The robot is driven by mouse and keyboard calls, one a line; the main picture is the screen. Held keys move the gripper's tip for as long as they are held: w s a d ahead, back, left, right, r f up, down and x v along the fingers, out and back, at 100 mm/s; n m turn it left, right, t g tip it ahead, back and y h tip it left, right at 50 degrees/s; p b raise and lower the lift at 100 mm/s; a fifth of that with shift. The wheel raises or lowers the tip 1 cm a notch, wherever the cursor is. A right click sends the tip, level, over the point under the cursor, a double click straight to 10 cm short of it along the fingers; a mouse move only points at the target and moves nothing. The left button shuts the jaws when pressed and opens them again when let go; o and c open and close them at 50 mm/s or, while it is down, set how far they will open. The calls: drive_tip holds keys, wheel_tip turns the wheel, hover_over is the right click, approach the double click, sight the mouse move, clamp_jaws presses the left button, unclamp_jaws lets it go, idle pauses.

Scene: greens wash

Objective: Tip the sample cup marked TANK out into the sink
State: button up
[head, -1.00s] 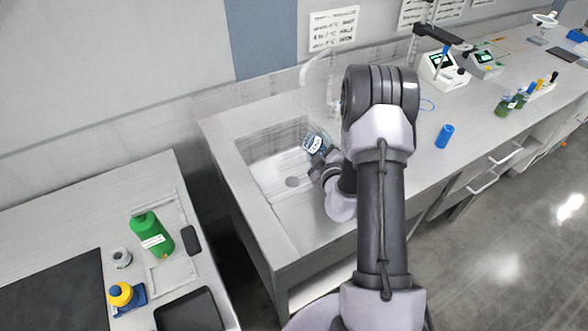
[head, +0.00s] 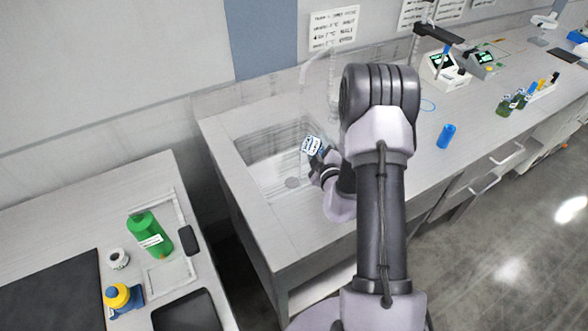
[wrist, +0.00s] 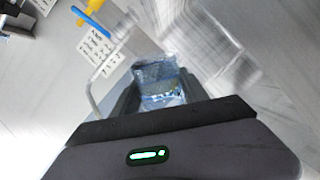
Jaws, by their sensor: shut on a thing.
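The sample cup (head: 311,146), a small clear cup with a blue-and-white label, is held over the sink (head: 257,160). Its label text is too small to read surely. The cup looks tilted. My gripper (head: 318,158) is shut on it and lies partly behind my arm. In the wrist view the cup (wrist: 158,80) sits between the dark fingers of my gripper (wrist: 160,95). I look at its bluish, see-through side or inside; whether anything pours from it I cannot tell. The sink's drain (head: 292,183) shows below the cup.
A clear, arched faucet (head: 318,72) stands behind the sink. A blue cylinder (head: 446,136) stands on the bench at right. A green bottle (head: 148,232) and a yellow-and-blue bottle (head: 118,296) are on the left table. A gap separates that table from the sink bench.

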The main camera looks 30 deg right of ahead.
drive_tip(key=shift+f+n+b, duration=0.2)
drive_tip(key=shift+n+b, duration=0.2)
drive_tip(key=shift+b, duration=0.05)
idle(0.3)
drive_tip(key=shift+a+r+n+h+b, duration=0.1)
drive_tip(key=shift+r+n+h+b, duration=0.3)
drive_tip(key=shift+n, duration=0.3)
idle(0.8)
drive_tip(key=shift+w+a+f+n+g, duration=0.3)
drive_tip(key=shift+a+f+n+g, duration=0.15)
drive_tip(key=shift+a+n, duration=0.2)
idle(0.7)
drive_tip(key=shift+a+f+n+h, duration=0.1)
drive_tip(key=shift+f+n+h, duration=0.25)
drive_tip(key=shift+n, duration=0.3)
idle(0.7)
